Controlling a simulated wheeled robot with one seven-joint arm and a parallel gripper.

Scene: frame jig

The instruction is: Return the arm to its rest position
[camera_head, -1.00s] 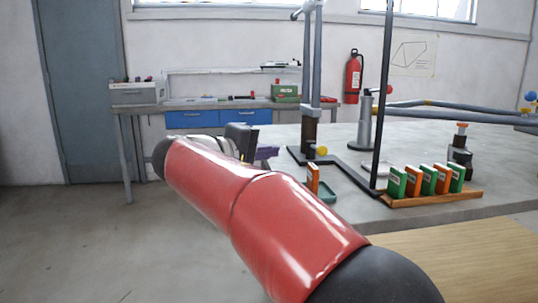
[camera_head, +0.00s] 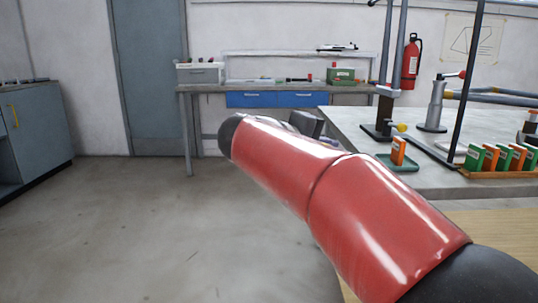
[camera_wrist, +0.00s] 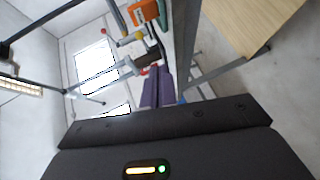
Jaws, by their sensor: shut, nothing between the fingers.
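My arm (camera_head: 330,195) reaches forward in red segments across the head view, over the open floor left of the grey table. My gripper (camera_wrist: 158,84) shows in the wrist view as two purple fingers close together beyond its dark body. It is shut and empty. In the head view its dark body (camera_head: 306,123) shows only partly behind my arm, and the fingers are mostly hidden.
The grey table (camera_head: 350,128) at right holds an orange piece on a green tray (camera_head: 398,164), a rack (camera_head: 493,173) of orange and green pieces, and posts. A wooden surface (camera_head: 490,228) lies at lower right. A workbench (camera_head: 205,87) and cabinet (camera_head: 40,130) stand behind clear floor.

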